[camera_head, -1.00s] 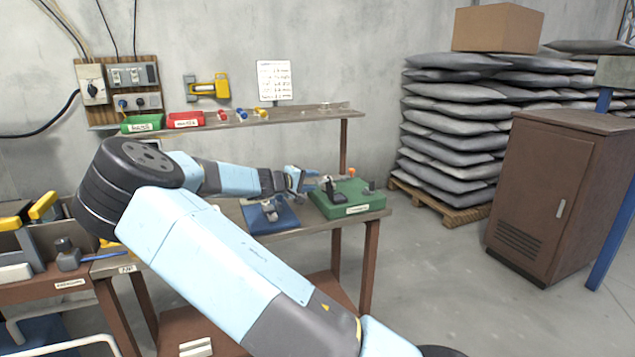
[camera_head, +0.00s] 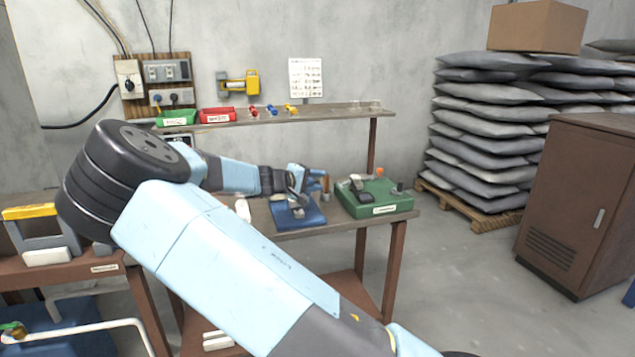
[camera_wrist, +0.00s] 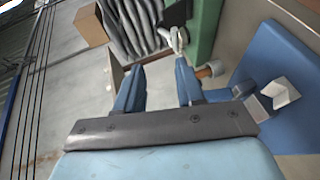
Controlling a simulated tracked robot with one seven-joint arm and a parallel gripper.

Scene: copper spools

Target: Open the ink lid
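A green base (camera_head: 372,206) with a white label sits at the right end of the bench. On it stand a small black part (camera_head: 357,183), an orange knob (camera_head: 379,172) and a dark grey peg (camera_head: 400,187). I cannot tell for sure which part is the ink lid. My gripper (camera_head: 318,176) is left of the green base, above the bench. In the wrist view, its two blue fingers (camera_wrist: 158,70) are apart with nothing clamped between them. The green base (camera_wrist: 205,25) and a pale grey part (camera_wrist: 178,40) show beyond the fingertips. A copper-coloured cylinder (camera_wrist: 208,71) is beside the right finger.
A blue plate (camera_head: 312,214) with a metal fixture lies left of the green base; it is at right in the wrist view (camera_wrist: 245,65). A shelf (camera_head: 340,112) with bins runs behind. Stacked grey bags (camera_head: 485,140) and a brown cabinet (camera_head: 580,200) stand right. The floor between is clear.

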